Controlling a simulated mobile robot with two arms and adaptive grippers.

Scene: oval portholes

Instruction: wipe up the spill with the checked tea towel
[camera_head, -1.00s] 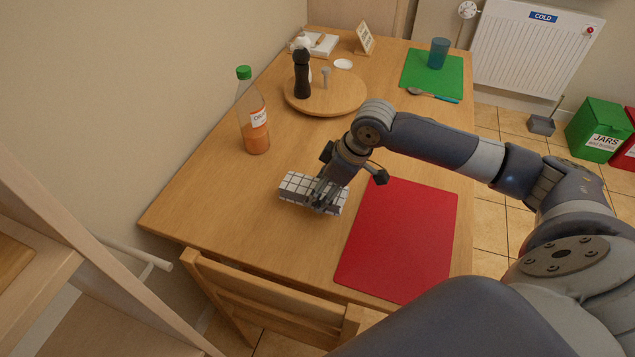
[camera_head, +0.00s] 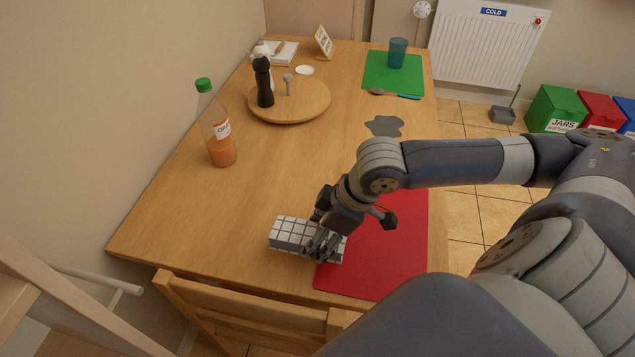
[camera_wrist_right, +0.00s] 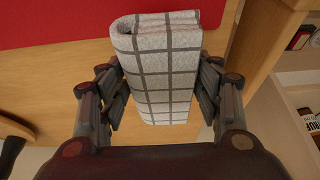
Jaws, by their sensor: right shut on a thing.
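The checked tea towel (camera_head: 290,233) is a folded white bundle with dark grid lines, near the table's front edge. My right gripper (camera_head: 318,243) is shut on its right end. In the right wrist view the tea towel (camera_wrist_right: 158,70) lies between the two fingers of the gripper (camera_wrist_right: 162,88). The towel's right end overlaps the red mat's left edge in the head view; I cannot tell how far it is above the table. The spill (camera_head: 384,126) is a grey irregular patch behind my right forearm, short of the green mat. My left gripper is not in view.
A red mat (camera_head: 400,255) lies at the front right of the table (camera_head: 190,215). An orange drink bottle (camera_head: 218,135) stands at the left. A round board (camera_head: 310,103) carries a dark pepper mill (camera_head: 263,85). A spoon (camera_head: 385,92) lies before the green mat (camera_head: 378,75). A chair (camera_head: 240,310) stands in front.

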